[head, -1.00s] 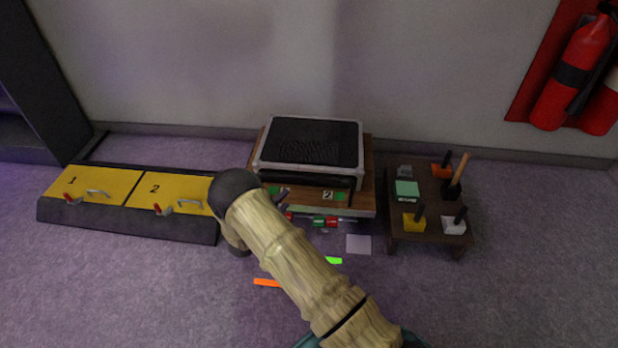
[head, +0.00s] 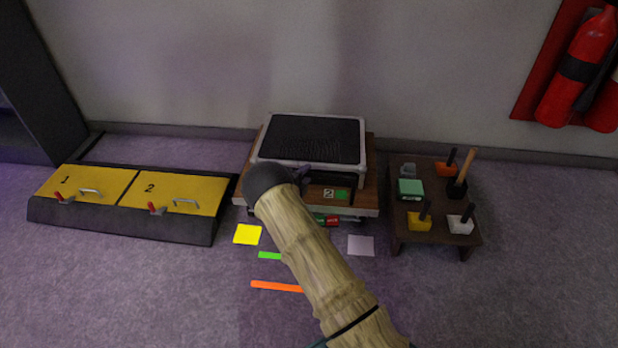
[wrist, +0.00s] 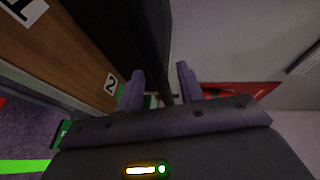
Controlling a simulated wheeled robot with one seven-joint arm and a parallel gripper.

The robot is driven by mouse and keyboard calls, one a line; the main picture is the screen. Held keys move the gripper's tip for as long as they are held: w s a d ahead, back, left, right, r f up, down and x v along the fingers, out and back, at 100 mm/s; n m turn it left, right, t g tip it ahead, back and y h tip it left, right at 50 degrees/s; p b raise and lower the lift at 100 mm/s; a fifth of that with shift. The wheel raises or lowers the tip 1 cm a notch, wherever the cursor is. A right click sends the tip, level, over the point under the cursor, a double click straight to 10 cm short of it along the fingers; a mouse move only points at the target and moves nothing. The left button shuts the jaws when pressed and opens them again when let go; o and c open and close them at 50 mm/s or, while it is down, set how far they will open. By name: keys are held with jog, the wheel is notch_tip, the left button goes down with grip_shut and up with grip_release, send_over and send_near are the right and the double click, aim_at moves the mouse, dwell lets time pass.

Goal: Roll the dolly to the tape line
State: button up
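The dolly, a wooden platform (head: 371,195), stands by the wall with a black-topped grey case (head: 312,139) on it. Its wood also shows at the left of the wrist view (wrist: 65,55), beside a "2" label. Orange (head: 276,286) and green (head: 269,255) tape strips lie on the floor in front; the green is partly behind my arm. My gripper (head: 303,176) is at the dolly's front, partly hidden by my wrist. In the wrist view its fingers (wrist: 159,88) are apart, with the case's dark edge beyond the gap. I see no clear grip on anything.
A black ramp with yellow panels (head: 130,190) lies left. A low brown table (head: 437,238) with tools stands right. A yellow square (head: 247,234) and a pale square (head: 361,245) lie on the floor. A fire extinguisher (head: 579,68) hangs at right.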

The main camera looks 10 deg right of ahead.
jog(key=b+x, duration=0.1)
jog(key=x, duration=0.2)
grip_shut()
